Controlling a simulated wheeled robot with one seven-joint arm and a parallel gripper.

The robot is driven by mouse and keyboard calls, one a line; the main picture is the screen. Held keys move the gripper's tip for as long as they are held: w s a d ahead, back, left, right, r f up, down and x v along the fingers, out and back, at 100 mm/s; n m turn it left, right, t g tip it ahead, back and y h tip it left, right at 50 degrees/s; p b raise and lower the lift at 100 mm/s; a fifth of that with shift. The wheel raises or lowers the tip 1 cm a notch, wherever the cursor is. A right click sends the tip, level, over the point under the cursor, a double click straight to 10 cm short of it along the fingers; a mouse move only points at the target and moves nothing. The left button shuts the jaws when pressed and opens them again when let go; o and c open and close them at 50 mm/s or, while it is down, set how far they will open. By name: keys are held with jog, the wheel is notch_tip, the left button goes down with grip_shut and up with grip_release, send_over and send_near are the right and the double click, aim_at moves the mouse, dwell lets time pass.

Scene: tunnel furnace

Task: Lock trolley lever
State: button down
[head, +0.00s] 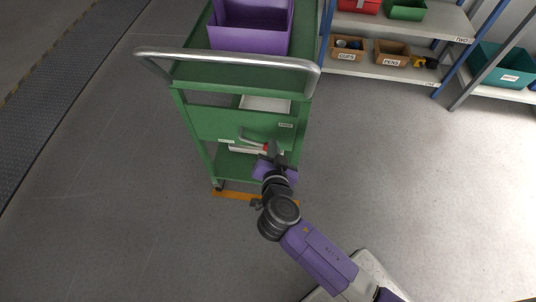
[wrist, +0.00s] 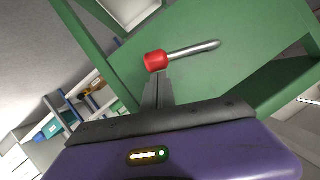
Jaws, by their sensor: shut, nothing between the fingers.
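The green trolley (head: 230,124) stands in front of me with a grey metal push handle (head: 225,57). Its lever is a metal rod with a red knob (wrist: 156,60) at its end. In the wrist view the rod (wrist: 192,49) runs right and slightly up from the knob, across the green panel. In the head view the lever (head: 250,140) is small and partly hidden by my gripper (head: 275,153). In the wrist view my gripper (wrist: 158,80) is shut and empty, its fingertips right at the underside of the knob. I cannot tell whether they touch it.
A purple bin (head: 248,39) sits on the trolley's top. An orange floor marking (head: 233,195) lies at its base. Shelves with labelled boxes, such as a brown one (head: 391,53) and a teal one (head: 503,66), stand at the back right. The floor (head: 110,180) on both sides is clear.

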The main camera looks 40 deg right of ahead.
jog(key=w+a+f+m+t+b, duration=0.1)
jog(key=f+b, duration=0.3)
jog(key=b, duration=0.8)
jog(key=w+a+f+m+t+y+b, duration=0.1)
jog(key=f+b, duration=0.4)
jog(key=b, duration=0.7)
jog(key=shift+w+a+m+t, duration=0.4)
jog(key=shift+w+a+m, duration=0.4)
jog(key=shift+m, duration=0.5)
jog(key=shift+w+a+f, duration=0.1)
jog(key=shift+a, duration=0.1)
jog(key=shift+d, duration=0.1)
